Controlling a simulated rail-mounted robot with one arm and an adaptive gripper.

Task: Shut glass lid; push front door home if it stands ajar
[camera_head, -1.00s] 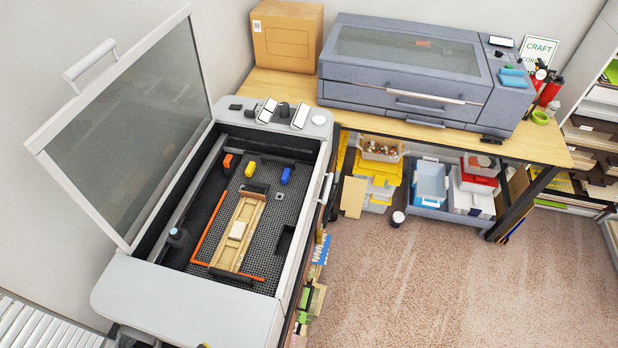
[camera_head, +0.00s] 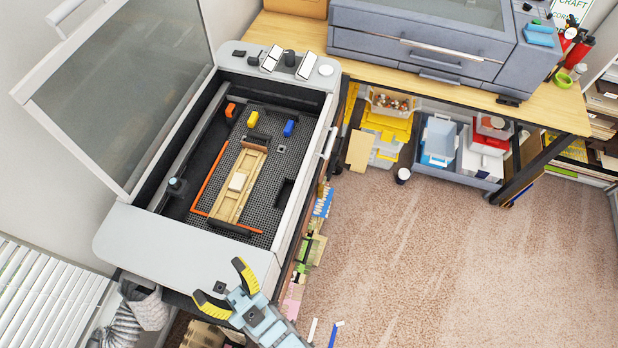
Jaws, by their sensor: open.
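The glass lid (camera_head: 130,90) of the white machine (camera_head: 165,240) stands raised, leaning back at the left. Inside the open bed lie a wooden piece (camera_head: 236,190) and small orange, yellow and blue blocks. My gripper (camera_head: 224,284) is open and empty, with yellow-and-black fingers, near the machine's front edge, far from the lid handle.
A second grey machine (camera_head: 430,45) stands closed on a wooden table (camera_head: 370,62) at the back. Bins (camera_head: 450,160) sit below it. The carpet (camera_head: 440,260) at the right is clear. A ribbed hose (camera_head: 118,325) and white slats (camera_head: 40,300) are at the lower left.

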